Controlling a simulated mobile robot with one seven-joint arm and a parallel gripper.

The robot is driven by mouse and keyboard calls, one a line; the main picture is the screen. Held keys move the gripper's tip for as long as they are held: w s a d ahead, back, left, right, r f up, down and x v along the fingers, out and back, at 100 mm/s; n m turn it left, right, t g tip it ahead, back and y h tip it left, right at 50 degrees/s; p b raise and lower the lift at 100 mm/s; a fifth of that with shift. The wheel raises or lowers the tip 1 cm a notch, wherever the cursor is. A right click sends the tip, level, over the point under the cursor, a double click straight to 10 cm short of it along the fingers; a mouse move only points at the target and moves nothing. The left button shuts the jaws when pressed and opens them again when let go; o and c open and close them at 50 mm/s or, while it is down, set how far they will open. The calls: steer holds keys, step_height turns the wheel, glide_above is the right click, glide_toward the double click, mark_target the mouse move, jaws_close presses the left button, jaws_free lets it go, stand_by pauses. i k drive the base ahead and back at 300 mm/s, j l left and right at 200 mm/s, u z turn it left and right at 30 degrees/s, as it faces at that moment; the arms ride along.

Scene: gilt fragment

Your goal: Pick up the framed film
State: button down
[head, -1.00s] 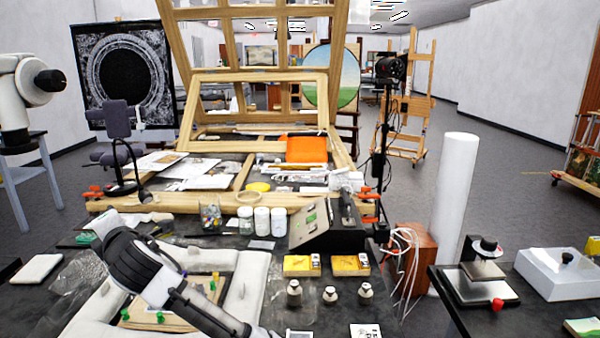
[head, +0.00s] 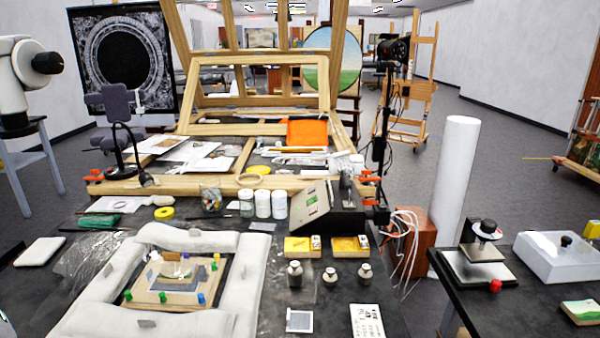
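A small flat grey square with a pale border (head: 299,320), which looks like the framed film, lies on the dark table near the bottom edge of the head view, right of the white padded cushions. It lies apart from its neighbours, with nothing covering it. My gripper is not in view, so I cannot see whether it is open or holds anything.
White cushions (head: 243,290) ring a wooden board (head: 135,297) with coloured pegs. Small weights (head: 331,275) and yellow boxes (head: 297,246) stand behind the square. A printed card (head: 367,320) lies to its right. White jars (head: 263,204) stand farther back.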

mark_target(301, 321)
steer(key=j+z, duration=0.15)
steer(key=j, duration=0.3)
steer(key=j+z, duration=0.15)
steer(key=j, duration=0.3)
steer(key=j+z, duration=0.15)
steer(key=j, duration=0.25)
steer(key=k+j+z, duration=0.1)
steer(key=j, duration=0.35)
steer(key=k+j+z, duration=0.15)
steer(key=j, duration=0.25)
steer(key=j+z, duration=0.15)
steer(key=j, duration=0.25)
steer(key=k+j+z, duration=0.15)
steer(key=j, duration=0.25)
